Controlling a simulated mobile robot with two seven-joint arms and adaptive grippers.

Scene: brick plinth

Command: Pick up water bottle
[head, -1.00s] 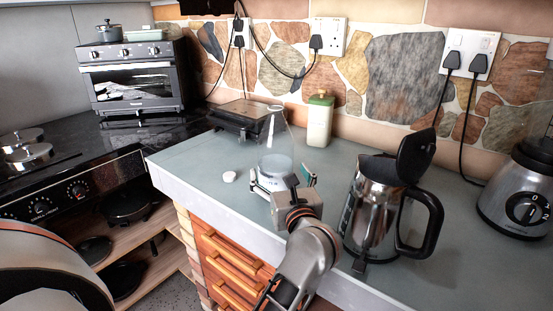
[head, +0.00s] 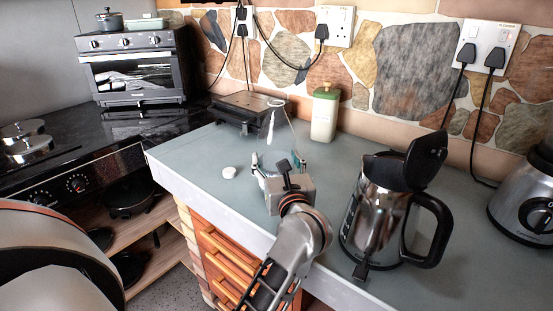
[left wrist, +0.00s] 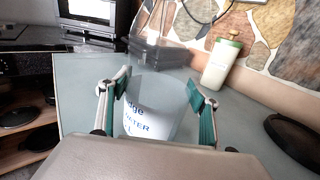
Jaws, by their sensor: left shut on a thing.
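The water bottle (head: 274,138) is clear plastic with a white label. It stands roughly upright over the grey counter (head: 195,160); whether its base touches the counter is hidden. My left gripper (head: 280,163) is shut on its lower part, hiding much of it in the head view. In the left wrist view, the bottle (left wrist: 150,112) sits between the two green-padded fingers of my left gripper (left wrist: 160,84), and blue "WATER" lettering shows. My right gripper is not in view.
A kettle (head: 378,215) with its lid open stands right of my left arm. A green-lidded container (head: 325,115) and a dark flat appliance (head: 245,110) stand behind the bottle. A blender (head: 530,205) stands far right.

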